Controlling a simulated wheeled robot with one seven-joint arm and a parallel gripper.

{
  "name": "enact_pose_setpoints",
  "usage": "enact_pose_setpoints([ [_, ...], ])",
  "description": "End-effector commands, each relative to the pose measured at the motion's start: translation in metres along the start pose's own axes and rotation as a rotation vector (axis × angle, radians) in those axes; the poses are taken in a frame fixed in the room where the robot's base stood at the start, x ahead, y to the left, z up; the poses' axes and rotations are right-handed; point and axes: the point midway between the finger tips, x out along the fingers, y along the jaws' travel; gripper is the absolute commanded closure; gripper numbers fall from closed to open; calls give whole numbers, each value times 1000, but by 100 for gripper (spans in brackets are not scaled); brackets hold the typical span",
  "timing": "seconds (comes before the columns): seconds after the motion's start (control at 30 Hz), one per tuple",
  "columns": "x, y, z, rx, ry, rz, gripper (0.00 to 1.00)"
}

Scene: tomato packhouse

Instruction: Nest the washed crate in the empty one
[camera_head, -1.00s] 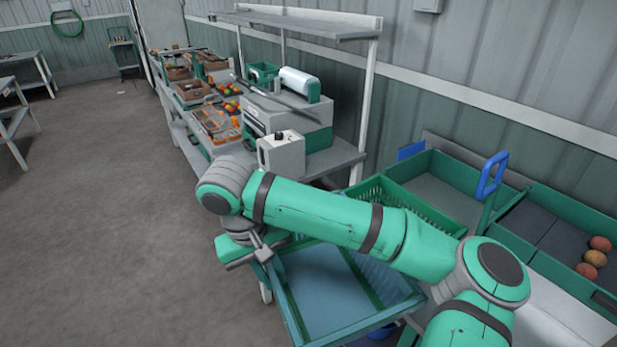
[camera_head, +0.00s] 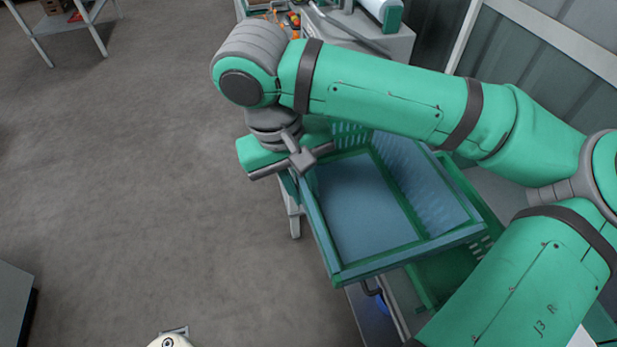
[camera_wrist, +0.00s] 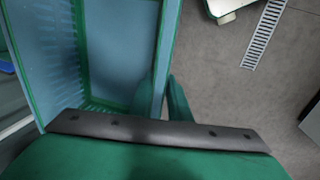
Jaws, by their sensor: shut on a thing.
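A green-edged crate with a bluish, wet-looking floor and slotted walls (camera_head: 405,262) hangs at the side of my gripper (camera_head: 297,172). My gripper is shut on its left rim. In the wrist view the crate (camera_wrist: 120,45) fills the left side, and the fingers (camera_wrist: 167,98) straddle its rim. A second green crate (camera_head: 462,190) shows partly past the held crate's right side, lower down. My arm and the held crate hide most of it, so its inside and whether the two touch cannot be told.
A bench with a white roll and machine (camera_head: 385,22) stands at the back. A shelved table (camera_head: 70,22) is at the far left, and a grey box (camera_head: 15,300) at the lower left. The floor left of the crate is clear. A floor grate (camera_wrist: 262,35) shows in the wrist view.

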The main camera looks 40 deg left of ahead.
Motion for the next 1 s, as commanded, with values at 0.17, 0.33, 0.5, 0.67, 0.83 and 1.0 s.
enact_pose_setpoints([
  [0.17, 6, 10, 0, 3, -1, 0, 100],
  [0.33, 13, 21, 1, 3, -1, 1, 100],
  [0.5, 20, 32, 1, 3, -1, 1, 100],
  [0.67, 27, 42, 2, 3, -2, 1, 100],
  [0.83, 34, 53, 2, 4, 0, 0, 100],
  [1.0, 40, 64, 2, 3, -1, 0, 100],
])
